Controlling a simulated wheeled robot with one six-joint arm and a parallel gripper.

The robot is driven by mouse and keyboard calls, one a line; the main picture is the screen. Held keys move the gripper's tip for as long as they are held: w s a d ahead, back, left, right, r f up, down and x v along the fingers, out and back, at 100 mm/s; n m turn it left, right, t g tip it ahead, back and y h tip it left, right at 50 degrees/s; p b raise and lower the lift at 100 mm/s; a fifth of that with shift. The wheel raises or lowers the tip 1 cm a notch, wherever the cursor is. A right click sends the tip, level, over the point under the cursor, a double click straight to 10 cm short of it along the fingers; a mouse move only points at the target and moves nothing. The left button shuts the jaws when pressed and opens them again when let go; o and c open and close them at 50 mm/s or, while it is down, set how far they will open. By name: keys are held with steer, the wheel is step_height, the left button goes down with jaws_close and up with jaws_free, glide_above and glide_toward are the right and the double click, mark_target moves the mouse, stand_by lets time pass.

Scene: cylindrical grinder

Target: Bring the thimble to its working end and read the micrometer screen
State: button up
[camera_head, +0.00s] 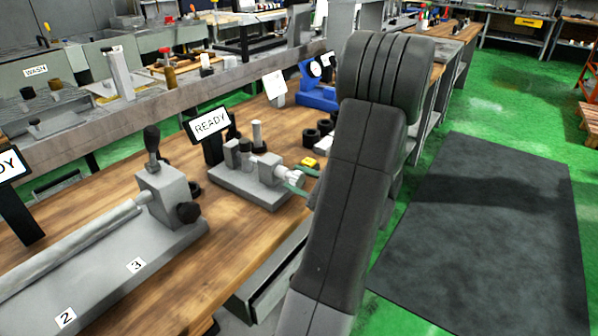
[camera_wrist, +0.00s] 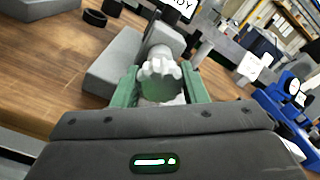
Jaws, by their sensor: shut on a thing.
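The micrometer (camera_head: 243,187) is a grey bench fixture on the wooden table, with its axis pointing towards my arm. Its pale, ribbed thimble (camera_head: 290,176) is at the right end; the thimble (camera_wrist: 160,70) also shows at the centre of the wrist view. My gripper (camera_wrist: 161,86) has one green finger on each side of the thimble and is shut on it. In the head view, the green fingertips of my gripper (camera_head: 295,180) show beside my dark arm, which hides the rest of the hand. The micrometer screen (camera_head: 210,123) behind the fixture reads READY.
A long grey fixture (camera_head: 172,195) with a black lever and labels 2 and 3 stands at left. A second screen (camera_head: 10,166) is cut off at the left edge. Black rings (camera_head: 318,132), a yellow block (camera_head: 309,162) and a blue stand (camera_head: 318,95) lie beyond the micrometer.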

steer(key=shift+m+p, duration=1.15)
steer(key=shift+m, duration=0.45)
steer(key=shift+f, duration=0.1)
steer(key=o, duration=1)
steer(key=v, duration=1.4)
steer(key=shift+w+a, duration=0.1)
steer(key=shift+a, duration=0.05)
